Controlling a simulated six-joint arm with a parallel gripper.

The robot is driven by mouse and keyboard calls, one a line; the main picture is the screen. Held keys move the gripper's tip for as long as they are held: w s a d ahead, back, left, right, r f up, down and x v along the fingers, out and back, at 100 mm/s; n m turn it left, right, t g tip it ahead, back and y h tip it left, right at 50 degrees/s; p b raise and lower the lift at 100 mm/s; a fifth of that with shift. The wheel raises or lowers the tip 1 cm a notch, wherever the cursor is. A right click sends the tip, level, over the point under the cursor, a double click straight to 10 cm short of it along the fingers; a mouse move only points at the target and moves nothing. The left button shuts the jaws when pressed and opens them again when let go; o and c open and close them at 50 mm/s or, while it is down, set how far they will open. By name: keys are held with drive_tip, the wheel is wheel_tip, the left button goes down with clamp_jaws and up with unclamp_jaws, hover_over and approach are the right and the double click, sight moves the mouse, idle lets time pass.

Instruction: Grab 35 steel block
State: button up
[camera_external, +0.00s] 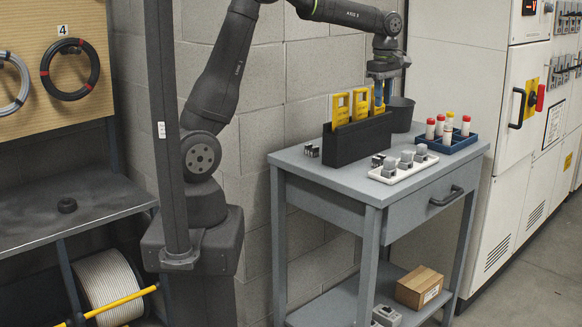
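Several grey metal-looking blocks stand in a white tray (405,174) at the front right of the grey cart top. The nearest is a grey block (389,167), with another block (406,160) in the middle and a third block (421,153) at the right. No size number is legible on them, so I cannot tell which is 35. My gripper (380,97) points down at the back of the cart, behind and above the tray, by the right end of the black rack. Its fingers are small and overlap a yellow tag; whether they are open or shut is unclear.
A black rack (357,142) holds yellow tags (341,108). A dark cup (400,113) stands behind it. A blue tray (455,144) with red- and yellow-capped bottles is at the right. Small dark parts (312,151) lie at the left. Cabinets (480,75) stand to the right.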

sight(381, 156)
drive_tip(key=s+a+f+m+t+h, duration=0.25)
drive_tip(key=s+a+m, duration=0.2)
drive_tip(key=m, duration=1.25)
drive_tip(key=shift+t+h, duration=0.25)
drive_tip(key=shift+t, duration=0.3)
drive_tip(key=x, duration=1.6)
drive_tip(key=shift+d+f, duration=0.25)
drive_tip(key=shift+d, duration=0.05)
clamp_jaws()
